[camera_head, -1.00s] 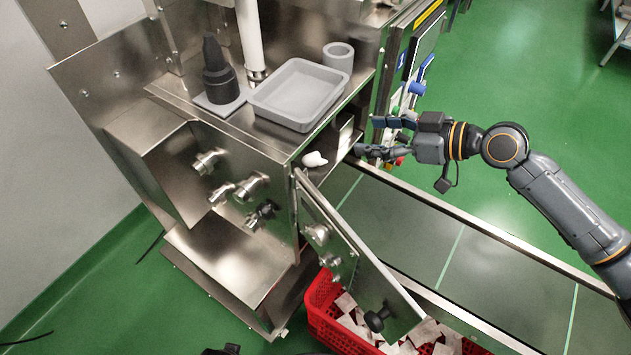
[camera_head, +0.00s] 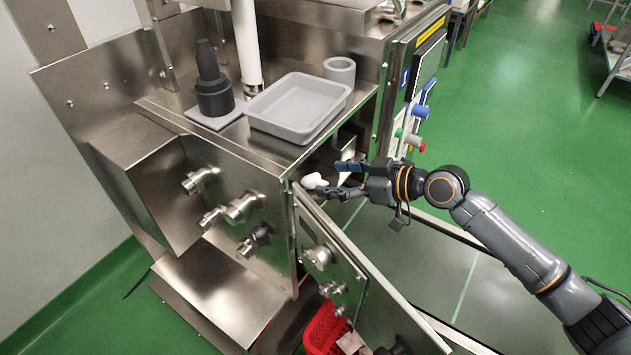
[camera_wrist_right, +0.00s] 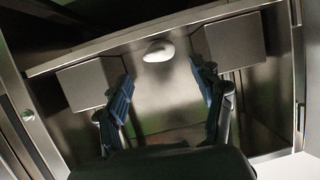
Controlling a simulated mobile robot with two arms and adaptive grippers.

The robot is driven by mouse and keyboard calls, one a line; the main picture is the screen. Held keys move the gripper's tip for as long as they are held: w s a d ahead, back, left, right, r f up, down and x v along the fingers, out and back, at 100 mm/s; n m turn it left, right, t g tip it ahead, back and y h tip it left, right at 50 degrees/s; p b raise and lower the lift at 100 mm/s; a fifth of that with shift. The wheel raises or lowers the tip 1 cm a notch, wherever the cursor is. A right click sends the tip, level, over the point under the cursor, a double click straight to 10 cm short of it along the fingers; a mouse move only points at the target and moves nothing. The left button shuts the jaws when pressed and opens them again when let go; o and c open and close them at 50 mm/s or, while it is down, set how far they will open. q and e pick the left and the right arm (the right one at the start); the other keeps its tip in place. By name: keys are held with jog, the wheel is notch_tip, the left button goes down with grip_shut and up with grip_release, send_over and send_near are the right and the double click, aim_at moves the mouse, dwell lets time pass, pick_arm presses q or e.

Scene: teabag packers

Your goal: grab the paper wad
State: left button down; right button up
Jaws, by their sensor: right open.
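The white paper wad (camera_head: 313,181) sits in the opening of the steel machine, just behind the open door. It also shows in the right wrist view (camera_wrist_right: 158,51), on a steel surface near the top, ahead of the fingers. My right gripper (camera_head: 334,180) reaches into the opening from the right, its fingers close to the wad in the head view. In the right wrist view my right gripper (camera_wrist_right: 163,88) is open, with blue-padded fingers spread apart and nothing between them. The wad lies beyond the fingertips, roughly centred between them. My left gripper is not in view.
The open steel door (camera_head: 350,275) stands in front of the opening. A grey tray (camera_head: 298,139) and a grey cup (camera_head: 339,69) sit on the machine top. A red crate (camera_head: 318,332) is below. The control panel (camera_head: 412,95) stands behind my right arm.

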aim_at(319, 179)
jog(key=x, duration=0.5)
jog(key=shift+f, duration=0.3)
jog(key=c, duration=0.8)
